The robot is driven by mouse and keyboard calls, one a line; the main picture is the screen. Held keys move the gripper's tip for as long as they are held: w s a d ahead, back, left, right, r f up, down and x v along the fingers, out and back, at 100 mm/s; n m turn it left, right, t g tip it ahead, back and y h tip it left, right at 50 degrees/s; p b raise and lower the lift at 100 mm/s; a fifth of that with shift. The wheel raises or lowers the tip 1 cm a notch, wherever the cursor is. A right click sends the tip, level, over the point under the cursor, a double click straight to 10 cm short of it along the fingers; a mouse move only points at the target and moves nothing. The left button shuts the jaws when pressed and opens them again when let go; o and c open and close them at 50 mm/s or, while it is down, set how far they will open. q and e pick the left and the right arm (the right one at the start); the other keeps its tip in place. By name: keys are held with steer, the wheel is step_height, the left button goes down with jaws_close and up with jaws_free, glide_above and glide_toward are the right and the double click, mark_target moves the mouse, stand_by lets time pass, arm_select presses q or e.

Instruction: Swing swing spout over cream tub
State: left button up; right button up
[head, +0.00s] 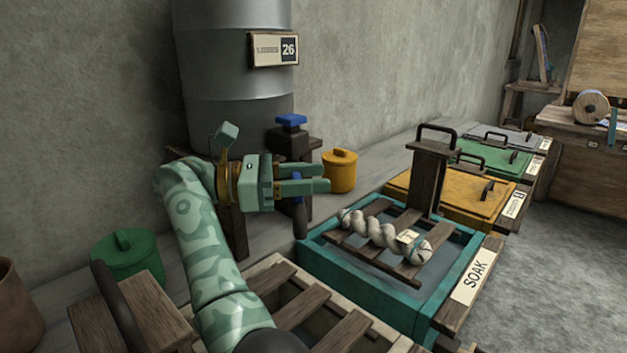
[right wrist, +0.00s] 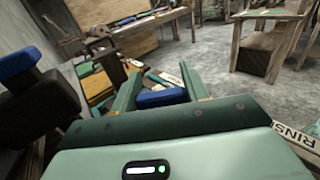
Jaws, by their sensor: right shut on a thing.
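The swing spout shows as a dark down-pipe (head: 300,221) with a blue grip (head: 298,184), below and in front of the grey drum. My right gripper (head: 308,180) is shut on the blue grip; the right wrist view shows blue (right wrist: 161,98) between its fingers. The spout's end hangs near the back left corner of the teal SOAK tub. The cream tub (head: 392,345), with wooden slats across it, is at the bottom centre, partly hidden by my right arm. The spout does not appear over its middle. My left gripper is out of view.
The teal tub (head: 317,262) holds a twisted white skein (head: 378,230) on a slatted rack. A blue valve handle (head: 291,121) stands above the spout. A yellow pot (head: 340,172) is right of my gripper, and a green pot (head: 128,256) is at left.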

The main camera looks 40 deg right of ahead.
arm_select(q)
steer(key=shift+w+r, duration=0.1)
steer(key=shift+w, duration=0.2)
arm_select(e)
steer(key=shift+f, duration=0.15)
steer(key=o, duration=1.4)
